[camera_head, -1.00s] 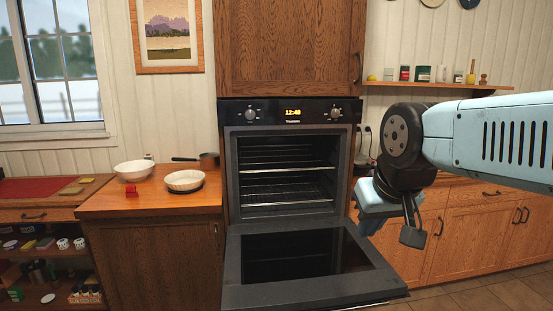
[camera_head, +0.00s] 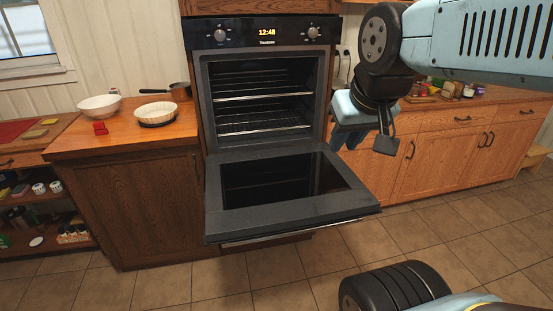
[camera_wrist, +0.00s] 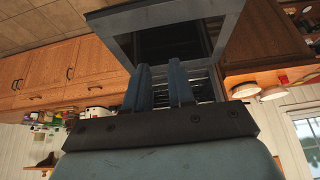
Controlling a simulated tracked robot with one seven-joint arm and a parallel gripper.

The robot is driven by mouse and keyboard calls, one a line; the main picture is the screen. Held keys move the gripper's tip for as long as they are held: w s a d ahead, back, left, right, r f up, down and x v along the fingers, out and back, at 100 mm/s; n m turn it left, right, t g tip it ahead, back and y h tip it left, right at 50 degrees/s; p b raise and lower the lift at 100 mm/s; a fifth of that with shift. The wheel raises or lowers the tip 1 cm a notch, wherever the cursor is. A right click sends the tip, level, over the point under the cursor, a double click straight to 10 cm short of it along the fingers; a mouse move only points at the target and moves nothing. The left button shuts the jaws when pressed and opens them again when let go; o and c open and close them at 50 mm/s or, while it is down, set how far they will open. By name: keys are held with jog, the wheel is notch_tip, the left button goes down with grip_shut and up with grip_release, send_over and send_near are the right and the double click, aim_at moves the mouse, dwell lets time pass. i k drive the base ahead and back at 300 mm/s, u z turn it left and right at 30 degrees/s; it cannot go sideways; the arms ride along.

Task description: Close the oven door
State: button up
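The oven (camera_head: 265,95) is black, built into a wooden cabinet, with its cavity and racks exposed. Its door (camera_head: 290,212) hangs open, folded down roughly level, with a dark glass panel and a grey frame. A handle bar (camera_head: 300,232) shows along the door's outer edge. My gripper (camera_head: 343,143) is at the right side of the oven opening, above the door's right edge in the picture, with its fingers pointing down. In the wrist view, its two blue fingers (camera_wrist: 158,72) are apart with nothing between them. The door (camera_wrist: 160,15) shows beyond them, apparently not touched.
A counter (camera_head: 125,137) left of the oven holds a white bowl (camera_head: 99,106), a pie dish (camera_head: 156,113), a pan (camera_head: 180,91) and a red item (camera_head: 100,128). Wooden cabinets (camera_head: 440,160) stand at right. The tiled floor (camera_head: 290,295) before the door is clear.

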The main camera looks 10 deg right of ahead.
aim_at(264, 195)
jog(key=z, duration=1.1)
jog(key=k, duration=1.4)
jog(key=u, duration=1.05)
jog(key=i, duration=1)
